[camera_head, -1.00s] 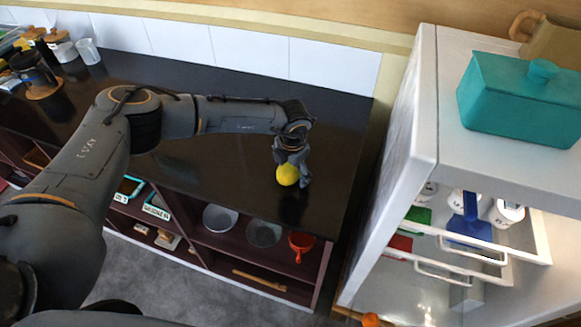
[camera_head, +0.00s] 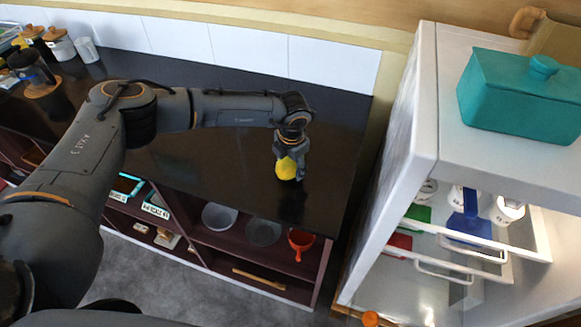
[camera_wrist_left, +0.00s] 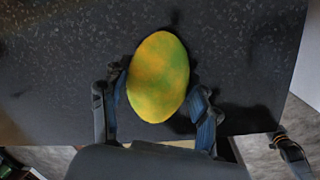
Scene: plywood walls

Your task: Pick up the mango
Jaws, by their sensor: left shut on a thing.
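The mango (camera_head: 286,169) is yellow in the head view, at the right end of the black countertop (camera_head: 222,160). In the left wrist view the mango (camera_wrist_left: 158,77) is green-yellow and oval, between the two fingers. My left gripper (camera_head: 290,165) points down from above and is shut on the mango; it also shows in the left wrist view (camera_wrist_left: 160,105). I cannot tell whether the mango touches the countertop.
A white cabinet (camera_head: 425,120) with a teal lidded box (camera_head: 520,95) stands at the right. Jars (camera_head: 62,45) stand at the counter's far left. The counter's middle is clear.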

